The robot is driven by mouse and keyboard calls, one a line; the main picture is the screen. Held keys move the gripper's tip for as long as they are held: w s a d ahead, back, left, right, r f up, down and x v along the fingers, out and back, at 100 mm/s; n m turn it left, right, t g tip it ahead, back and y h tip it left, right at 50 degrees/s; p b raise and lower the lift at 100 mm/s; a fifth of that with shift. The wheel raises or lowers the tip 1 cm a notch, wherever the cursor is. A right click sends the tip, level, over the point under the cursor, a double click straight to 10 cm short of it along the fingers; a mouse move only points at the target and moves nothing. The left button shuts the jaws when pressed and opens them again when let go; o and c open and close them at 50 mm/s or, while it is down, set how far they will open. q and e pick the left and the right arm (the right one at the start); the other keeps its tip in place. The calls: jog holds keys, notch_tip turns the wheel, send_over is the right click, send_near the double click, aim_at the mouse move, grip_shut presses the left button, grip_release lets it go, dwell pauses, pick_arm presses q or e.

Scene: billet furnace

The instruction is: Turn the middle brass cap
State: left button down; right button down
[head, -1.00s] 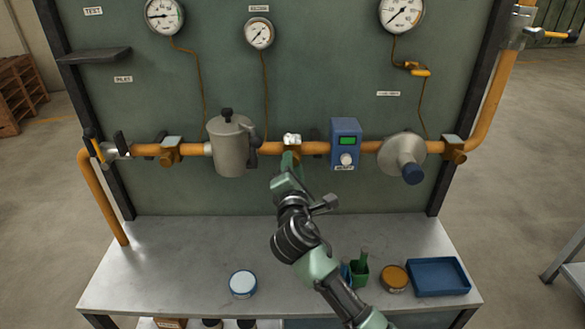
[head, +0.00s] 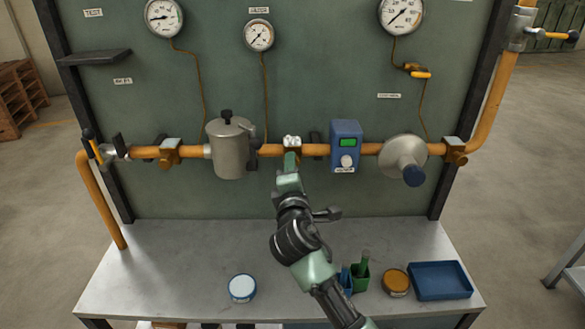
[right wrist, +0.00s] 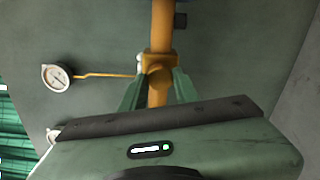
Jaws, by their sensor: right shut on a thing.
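The orange pipe (head: 270,150) runs across the green panel and carries brass fittings. The middle brass fitting (right wrist: 157,63) sits between the grey metal canister and the blue meter. Its cap (right wrist: 157,84) lies between my right gripper's two green fingers in the right wrist view; in the head view the gripper mostly hides it. My right gripper (head: 290,162) reaches up from the front and is shut on the cap. The other brass fittings are at the left (head: 169,153) and the right (head: 455,151). My left gripper is not in view.
The grey canister (head: 230,150) and blue meter (head: 346,146) flank the gripper closely. A round silver housing (head: 403,158) is farther right. On the bench (head: 190,265) stand a white-lidded tin (head: 242,288), an orange-lidded tin (head: 396,281) and a blue tray (head: 441,281).

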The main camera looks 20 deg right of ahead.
jog(key=c, duration=1.1)
grip_release()
jog(key=shift+o, duration=0.2)
jog(key=b+v, duration=0.1)
jog(key=v, duration=0.6)
jog(key=shift+s+b, duration=0.35)
jog(key=shift+s, duration=0.05)
jog(key=shift+a, duration=0.15)
